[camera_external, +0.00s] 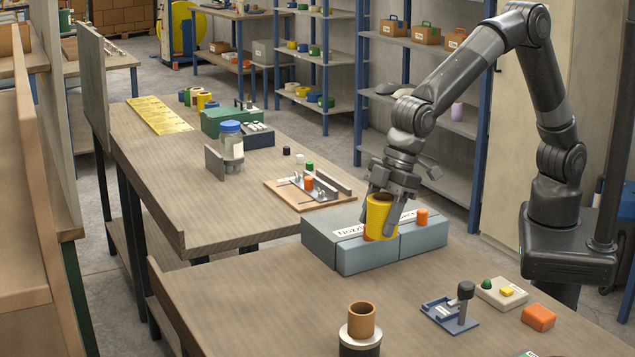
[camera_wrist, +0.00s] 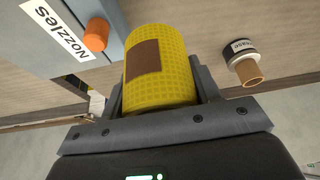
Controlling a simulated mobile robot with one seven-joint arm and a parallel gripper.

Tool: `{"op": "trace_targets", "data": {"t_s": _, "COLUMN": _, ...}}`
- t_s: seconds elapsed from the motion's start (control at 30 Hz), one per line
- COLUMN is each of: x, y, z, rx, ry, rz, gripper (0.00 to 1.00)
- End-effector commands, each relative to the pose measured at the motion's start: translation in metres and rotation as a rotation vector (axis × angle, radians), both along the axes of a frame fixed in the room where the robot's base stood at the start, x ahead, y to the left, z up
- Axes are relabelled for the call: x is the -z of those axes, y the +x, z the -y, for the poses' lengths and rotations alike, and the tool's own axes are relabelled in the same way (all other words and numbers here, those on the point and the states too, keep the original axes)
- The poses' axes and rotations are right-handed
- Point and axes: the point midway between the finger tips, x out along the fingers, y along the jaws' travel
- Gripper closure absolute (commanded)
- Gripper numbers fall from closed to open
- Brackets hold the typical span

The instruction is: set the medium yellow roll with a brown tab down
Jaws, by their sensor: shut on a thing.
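The yellow roll (camera_external: 379,214) is held by my gripper (camera_external: 381,222) in the external view, in front of or over the grey-blue boxes. I cannot tell whether its bottom touches anything. In the wrist view the roll (camera_wrist: 168,92) fills the middle, with a fine grid pattern and a brown square tab (camera_wrist: 148,60) on its side. The gripper's fingers (camera_wrist: 158,92) close on both sides of it. The roll looks upright in the external view.
Grey-blue boxes (camera_external: 365,257) labelled Nozzles, with an orange cap (camera_external: 422,215), sit beside the roll. A brown tube (camera_external: 361,318) stands on a white and black base at the front. A lever fixture (camera_external: 452,312), button box (camera_external: 502,293) and orange block (camera_external: 538,317) lie right. The left front table is clear.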

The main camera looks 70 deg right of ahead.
Motion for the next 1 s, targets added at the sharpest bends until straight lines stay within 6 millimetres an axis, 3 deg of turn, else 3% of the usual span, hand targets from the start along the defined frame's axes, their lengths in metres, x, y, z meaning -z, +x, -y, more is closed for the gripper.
{"op": "trace_targets", "data": {"t_s": 0.1, "x": 0.002, "y": -0.044, "z": 0.010, "rx": -0.055, "ry": -0.002, "rz": 0.003, "gripper": 0.67}}
{"op": "trace_targets", "data": {"t_s": 0.2, "x": 0.005, "y": -0.071, "z": 0.018, "rx": -0.091, "ry": -0.004, "rz": 0.005, "gripper": 0.67}}
{"op": "trace_targets", "data": {"t_s": 0.33, "x": 0.009, "y": -0.093, "z": 0.026, "rx": -0.119, "ry": -0.006, "rz": 0.007, "gripper": 0.67}}
{"op": "trace_targets", "data": {"t_s": 0.47, "x": 0.018, "y": -0.102, "z": 0.029, "rx": -0.131, "ry": -0.008, "rz": 0.007, "gripper": 0.67}}
{"op": "trace_targets", "data": {"t_s": 0.7, "x": 0.062, "y": -0.102, "z": 0.030, "rx": -0.131, "ry": -0.009, "rz": 0.006, "gripper": 0.67}}
{"op": "trace_targets", "data": {"t_s": 1.0, "x": 0.090, "y": -0.102, "z": 0.030, "rx": -0.131, "ry": -0.009, "rz": 0.006, "gripper": 0.67}}
